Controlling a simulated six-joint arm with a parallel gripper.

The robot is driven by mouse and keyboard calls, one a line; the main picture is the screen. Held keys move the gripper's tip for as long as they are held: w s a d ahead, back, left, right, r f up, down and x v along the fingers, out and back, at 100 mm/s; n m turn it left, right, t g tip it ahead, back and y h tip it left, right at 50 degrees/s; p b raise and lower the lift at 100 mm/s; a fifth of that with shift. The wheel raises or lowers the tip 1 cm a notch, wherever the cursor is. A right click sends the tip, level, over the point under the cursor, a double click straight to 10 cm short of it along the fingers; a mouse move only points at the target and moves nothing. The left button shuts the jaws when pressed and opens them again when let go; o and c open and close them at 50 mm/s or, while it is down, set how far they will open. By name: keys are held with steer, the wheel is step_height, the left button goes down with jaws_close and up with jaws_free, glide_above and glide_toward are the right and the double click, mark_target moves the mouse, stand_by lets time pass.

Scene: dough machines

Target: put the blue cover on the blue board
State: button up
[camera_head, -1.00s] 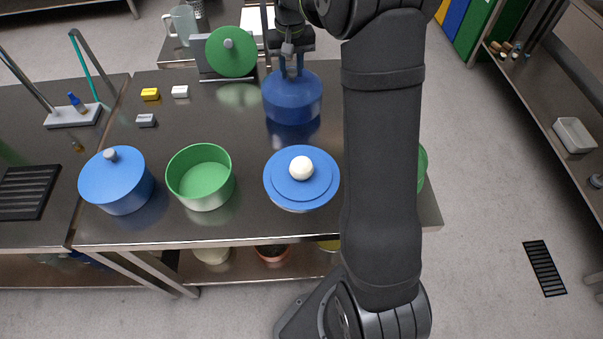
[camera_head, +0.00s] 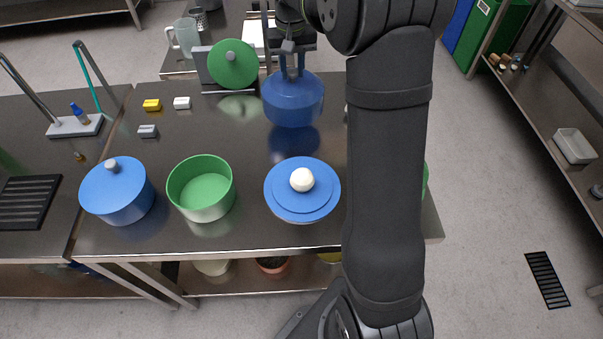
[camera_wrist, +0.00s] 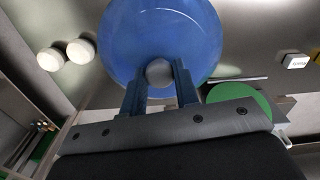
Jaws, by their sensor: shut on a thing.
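The blue cover (camera_head: 292,103) is a see-through blue dome with a grey knob, in the back middle of the steel table. My gripper (camera_head: 292,66) is shut on its knob (camera_wrist: 158,72) from above. The cover hangs upright a little above the table, with its reflection below it. In the wrist view the cover (camera_wrist: 165,30) fills the top middle, between and beyond the fingers. The blue board (camera_head: 275,192) is round and lies nearer the front edge, apart from the cover. A white dough ball (camera_head: 302,180) sits on its middle.
A green lid (camera_head: 232,64) stands upright in a rack behind. Small blocks (camera_head: 150,104) lie at the back left. My arm hides the table's right part.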

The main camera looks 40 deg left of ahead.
steer(key=shift+s, duration=0.1)
steer(key=s+d+r+n, duration=0.2)
steer(key=s+d+n, duration=0.4)
steer(key=s+d, duration=0.9)
steer(key=shift+s+d, duration=0.2)
steer(key=shift+d, duration=0.8)
steer(key=shift+f, duration=0.15)
steer(key=shift+f, duration=3.95)
steer(key=o, duration=1)
